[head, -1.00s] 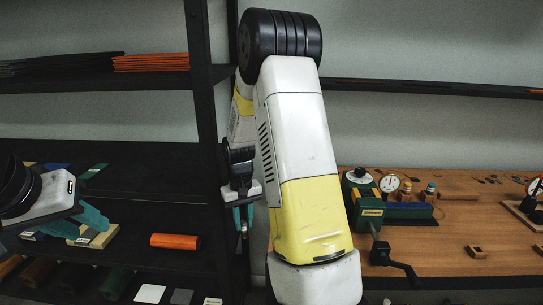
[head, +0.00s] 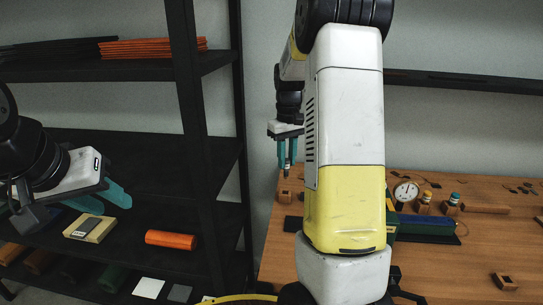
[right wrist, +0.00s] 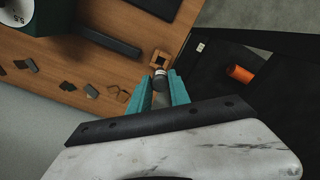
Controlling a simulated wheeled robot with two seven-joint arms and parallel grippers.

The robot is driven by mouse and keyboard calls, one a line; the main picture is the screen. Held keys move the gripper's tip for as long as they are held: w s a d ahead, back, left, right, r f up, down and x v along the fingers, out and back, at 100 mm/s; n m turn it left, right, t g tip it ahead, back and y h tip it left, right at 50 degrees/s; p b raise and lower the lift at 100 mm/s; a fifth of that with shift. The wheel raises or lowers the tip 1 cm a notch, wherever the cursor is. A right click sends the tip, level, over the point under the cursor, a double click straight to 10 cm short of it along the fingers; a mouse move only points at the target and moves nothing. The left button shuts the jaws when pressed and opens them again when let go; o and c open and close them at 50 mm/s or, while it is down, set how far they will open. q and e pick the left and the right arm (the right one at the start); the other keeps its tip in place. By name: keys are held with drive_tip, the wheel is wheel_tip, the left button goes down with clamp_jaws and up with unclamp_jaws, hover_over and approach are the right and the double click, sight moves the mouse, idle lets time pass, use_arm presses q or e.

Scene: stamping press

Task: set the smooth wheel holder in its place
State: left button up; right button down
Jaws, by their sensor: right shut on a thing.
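My right gripper (head: 289,166) is shut on the smooth wheel holder (right wrist: 159,82), a small grey cylinder with a pale band, gripped between the teal fingertips. The right gripper also shows in the right wrist view (right wrist: 165,88). A small wooden block with a square dark hole (right wrist: 160,59) lies just beyond the holder's tip, at the table's end. In the head view the holder hangs near this block (head: 285,194); I cannot tell whether they touch. My left gripper (head: 100,199) is open and empty by the shelf.
The wooden table (head: 472,245) carries a dial gauge (head: 405,192), two capped holders (head: 438,204), a dark blue bar (head: 427,226) and another block (head: 504,281). My right arm hides part of it. The black shelf (head: 150,222) stands left, with an orange roll (head: 171,240) on it.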

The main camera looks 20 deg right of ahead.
sight(286, 171)
drive_tip(key=shift+f, duration=2.25)
drive_tip(key=shift+f, duration=0.35)
drive_tip(key=shift+f, duration=1.5)
drive_tip(key=shift+f, duration=0.1)
drive_tip(key=c, duration=1.1)
unclamp_jaws()
wheel_tip(286, 171, up, 8)
drive_tip(key=shift+f, duration=0.1)
